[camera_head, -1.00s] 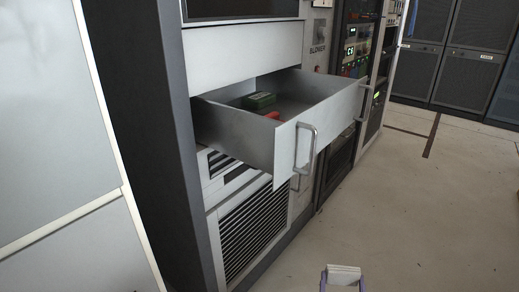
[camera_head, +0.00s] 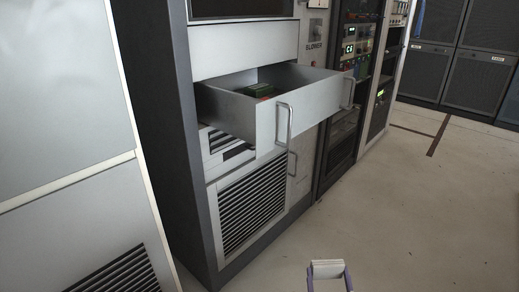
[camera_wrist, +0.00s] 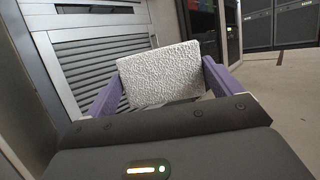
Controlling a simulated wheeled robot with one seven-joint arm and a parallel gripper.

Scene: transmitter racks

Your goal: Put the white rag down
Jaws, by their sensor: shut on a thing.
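The white rag (camera_wrist: 160,75) is a pale, rough-textured block-like piece in the wrist view. It sits between the two purple fingers of my gripper (camera_wrist: 158,84), which is shut on it. In the head view the rag (camera_head: 327,268) shows at the bottom edge, held in my gripper (camera_head: 328,274) above the pale floor. An open drawer (camera_head: 233,111) of the rack stands farther off, above and left of the gripper. The rag and the drawer are apart.
Inside the drawer are a green item (camera_head: 261,89) and a red item, partly hidden by the drawer wall. A slatted vent panel (camera_head: 252,208) is below the drawer. Dark racks (camera_head: 472,75) stand at the back right. The floor (camera_head: 400,220) at right is clear.

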